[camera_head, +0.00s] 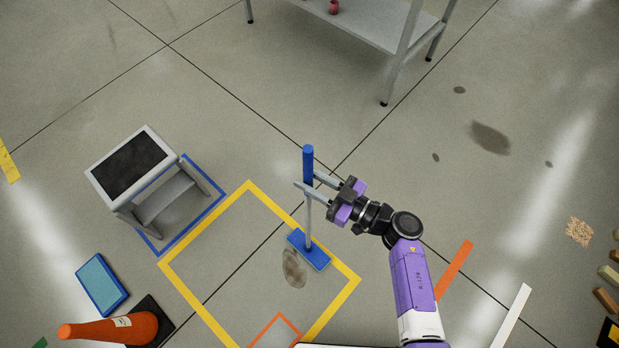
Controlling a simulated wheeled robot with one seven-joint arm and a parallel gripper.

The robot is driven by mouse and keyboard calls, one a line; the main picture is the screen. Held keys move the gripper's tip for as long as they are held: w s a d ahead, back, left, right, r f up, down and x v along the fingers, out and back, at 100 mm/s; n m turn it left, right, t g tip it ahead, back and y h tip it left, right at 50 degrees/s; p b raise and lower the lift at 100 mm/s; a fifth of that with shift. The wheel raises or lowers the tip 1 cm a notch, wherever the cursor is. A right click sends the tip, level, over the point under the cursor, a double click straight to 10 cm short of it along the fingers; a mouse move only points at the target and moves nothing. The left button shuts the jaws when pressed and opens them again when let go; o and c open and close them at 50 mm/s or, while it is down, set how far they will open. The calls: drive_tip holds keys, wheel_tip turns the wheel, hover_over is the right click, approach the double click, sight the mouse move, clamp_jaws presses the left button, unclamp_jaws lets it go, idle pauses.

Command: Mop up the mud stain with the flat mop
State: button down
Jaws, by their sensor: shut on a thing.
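The flat mop has a blue grip on top of its upright handle (308,165) and a flat blue head (315,254). My gripper (306,185) is shut on the mop handle just below the blue grip. The mop head appears to be at the floor, across the upper right side of the yellow taped square. A brown mud stain (293,268) lies inside the square, just below and left of the mop head. The head's left edge is beside the stain and may cover a little of it. Dark spots (490,138) also mark the floor at the upper right.
The yellow square (207,306) surrounds the stain. A grey step stool (163,200) stands to its left, with a blue pad (102,285) and a toppled orange cone (115,330) below. A metal table (372,22) stands at the top. Crumbs (579,232) lie at right.

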drive_tip(key=shift+f+b, duration=0.4)
drive_tip(key=shift+f, duration=0.2)
idle(0.7)
drive_tip(key=shift+s+a+r+p, duration=0.15)
drive_tip(key=shift+s+a+p, duration=0.3)
drive_tip(key=shift+s+p, duration=0.15)
drive_tip(key=s+a+p, duration=0.5)
drive_tip(key=s+a, duration=0.6)
drive_tip(key=s, duration=0.4)
idle(2.0)
drive_tip(key=shift+a, duration=0.15)
drive_tip(key=s+a+b, duration=0.1)
drive_tip(key=s+a, duration=0.3)
drive_tip(key=a, duration=0.1)
drive_tip(key=shift+s+a, duration=0.25)
idle(0.6)
